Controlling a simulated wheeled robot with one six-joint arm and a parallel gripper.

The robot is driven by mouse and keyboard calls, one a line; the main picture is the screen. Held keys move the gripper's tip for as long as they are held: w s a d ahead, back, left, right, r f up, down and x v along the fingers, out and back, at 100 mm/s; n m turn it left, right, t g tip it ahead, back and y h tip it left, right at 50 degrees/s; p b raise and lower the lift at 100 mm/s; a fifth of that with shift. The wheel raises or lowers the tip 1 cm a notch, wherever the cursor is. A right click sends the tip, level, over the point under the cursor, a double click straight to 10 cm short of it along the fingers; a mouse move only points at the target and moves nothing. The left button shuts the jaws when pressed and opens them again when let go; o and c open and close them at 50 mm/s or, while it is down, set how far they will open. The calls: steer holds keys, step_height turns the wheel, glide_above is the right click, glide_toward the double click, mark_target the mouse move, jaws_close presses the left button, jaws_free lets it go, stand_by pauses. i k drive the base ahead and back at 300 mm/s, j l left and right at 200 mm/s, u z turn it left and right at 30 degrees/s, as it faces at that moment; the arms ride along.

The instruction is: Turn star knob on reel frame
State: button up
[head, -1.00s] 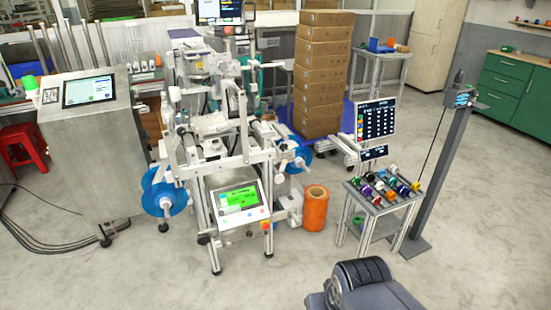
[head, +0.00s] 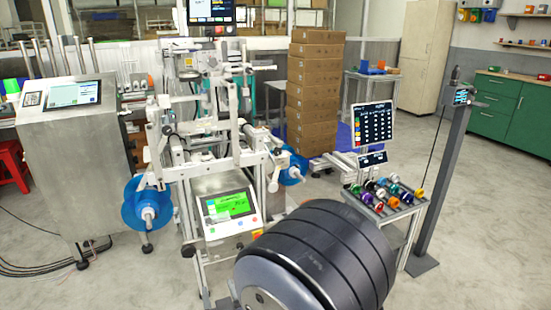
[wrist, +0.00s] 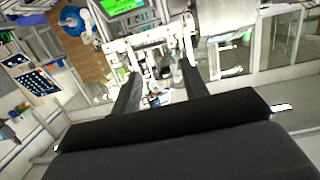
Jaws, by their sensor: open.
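The reel frame (head: 215,170) is a white and grey machine left of centre in the head view. It carries a blue reel (head: 147,207) on its left side and another blue reel (head: 293,170) on its right. A green-lit panel (head: 228,206) sits low on its front. No star knob can be made out at this size. In the wrist view my gripper (wrist: 160,88) is open and empty, with two dark fingers apart. The frame (wrist: 145,40) shows beyond the fingers, with the green panel (wrist: 122,6) at the top edge. My gripper is apart from the frame.
A small stand (head: 410,213) with several coloured spools is at the right, below a dark display (head: 372,126). A grey post (head: 445,175) stands beside it. Stacked cardboard boxes (head: 315,95) are behind. A steel console (head: 75,150) is at left.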

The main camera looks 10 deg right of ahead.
mark_target(277, 150)
steer(key=i+l, duration=0.35)
steer(key=i, duration=0.2)
steer(key=i+l, duration=0.35)
steer(key=i, duration=0.25)
steer(key=i+l, duration=0.4)
steer(key=i, duration=0.15)
steer(key=i+l+u, duration=0.1)
steer(key=i+l, duration=0.25)
steer(key=i, duration=0.25)
